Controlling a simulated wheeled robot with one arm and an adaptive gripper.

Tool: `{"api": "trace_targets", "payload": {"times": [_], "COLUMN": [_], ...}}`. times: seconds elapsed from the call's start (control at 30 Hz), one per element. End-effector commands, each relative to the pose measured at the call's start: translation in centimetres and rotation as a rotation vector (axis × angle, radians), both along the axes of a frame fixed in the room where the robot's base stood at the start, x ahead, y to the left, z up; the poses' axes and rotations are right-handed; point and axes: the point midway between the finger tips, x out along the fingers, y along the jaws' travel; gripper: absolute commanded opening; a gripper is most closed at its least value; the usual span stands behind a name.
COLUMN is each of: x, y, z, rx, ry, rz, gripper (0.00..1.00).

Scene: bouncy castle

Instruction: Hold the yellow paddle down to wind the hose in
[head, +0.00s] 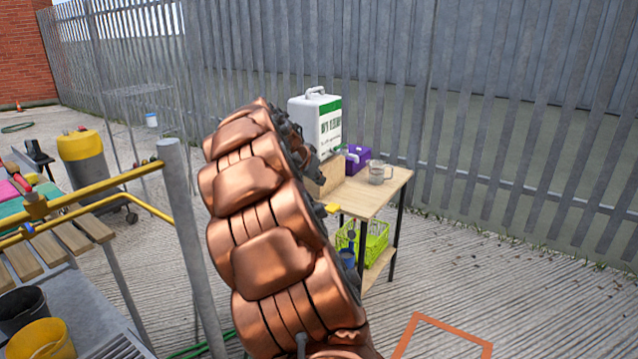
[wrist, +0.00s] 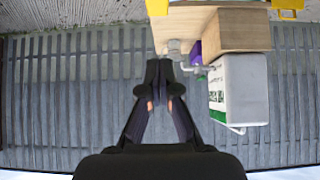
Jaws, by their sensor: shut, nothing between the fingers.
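A small yellow piece that looks like the paddle (head: 331,208) shows at the near left edge of the wooden table (head: 372,194), just right of my copper arm. In the wrist view, which is upside down, a yellow piece (wrist: 288,5) at the top right edge may be the same paddle, cut off by the frame. My gripper (wrist: 160,72) is shut and empty, apart from the yellow piece, pointing toward the table and fence. In the head view my arm hides most of the gripper. A green hose (head: 190,351) lies partly visible on the ground.
A lime basket (head: 374,240) sits underneath. A yellow-railed frame (head: 120,178) stands left.

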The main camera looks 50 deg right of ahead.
Motion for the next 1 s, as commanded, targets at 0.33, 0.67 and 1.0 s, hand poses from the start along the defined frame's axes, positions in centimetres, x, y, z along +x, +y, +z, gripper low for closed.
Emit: {"api": "trace_targets", "payload": {"times": [0.33, 0.67, 1.0], "x": [0.1, 0.1, 0.1], "y": [-4.4, -5.4, -5.4], "z": [-4.5, -8.4, -9.5], "rx": [0.004, 0.002, 0.002], "ry": [0.003, 0.003, 0.001], "rz": [-0.001, -0.001, -0.001], "gripper": [0.0, 0.0, 0.0]}}
